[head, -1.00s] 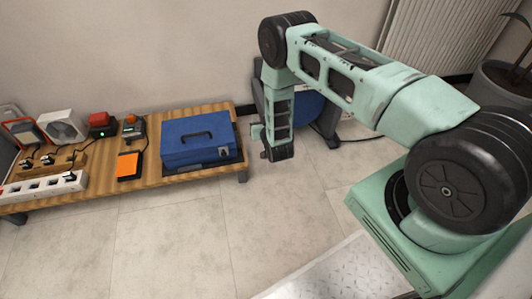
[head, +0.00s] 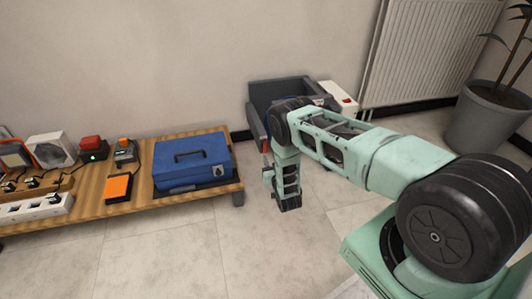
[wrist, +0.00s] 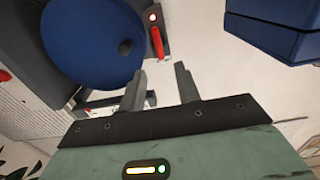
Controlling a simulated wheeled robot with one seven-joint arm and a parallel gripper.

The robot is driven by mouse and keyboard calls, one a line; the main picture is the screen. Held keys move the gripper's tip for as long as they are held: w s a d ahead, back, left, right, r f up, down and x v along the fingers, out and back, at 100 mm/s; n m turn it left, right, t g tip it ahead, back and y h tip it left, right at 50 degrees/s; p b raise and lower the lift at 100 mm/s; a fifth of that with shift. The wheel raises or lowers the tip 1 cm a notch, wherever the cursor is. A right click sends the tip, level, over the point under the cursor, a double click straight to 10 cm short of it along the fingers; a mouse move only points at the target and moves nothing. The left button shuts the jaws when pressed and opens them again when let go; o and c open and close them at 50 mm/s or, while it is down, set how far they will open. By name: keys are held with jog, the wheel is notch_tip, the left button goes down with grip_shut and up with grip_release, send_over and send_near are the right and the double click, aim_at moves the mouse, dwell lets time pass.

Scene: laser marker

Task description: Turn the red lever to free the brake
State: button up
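The red lever (wrist: 157,42) shows in the wrist view, just right of a round blue part (wrist: 92,40) and below a small red light on a dark plate. My gripper (wrist: 160,84) is open and empty, its two fingers apart. The lever appears beyond the fingertips, above the gap in the picture, with no visible contact. In the head view my gripper (head: 285,200) hangs pointing down in front of the grey machine (head: 258,95). My arm hides much of that machine there, and I cannot make out the lever clearly.
A low wooden bench (head: 90,207) on the left carries a blue case (head: 193,160), an orange-screened device (head: 119,187), a power strip (head: 35,208) and other small devices. A radiator (head: 425,50) and potted plant (head: 490,115) stand at right. The floor in front is clear.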

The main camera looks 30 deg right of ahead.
aim_at(266, 147)
jog(key=b+x, duration=0.3)
jog(key=x, duration=0.5)
grip_shut()
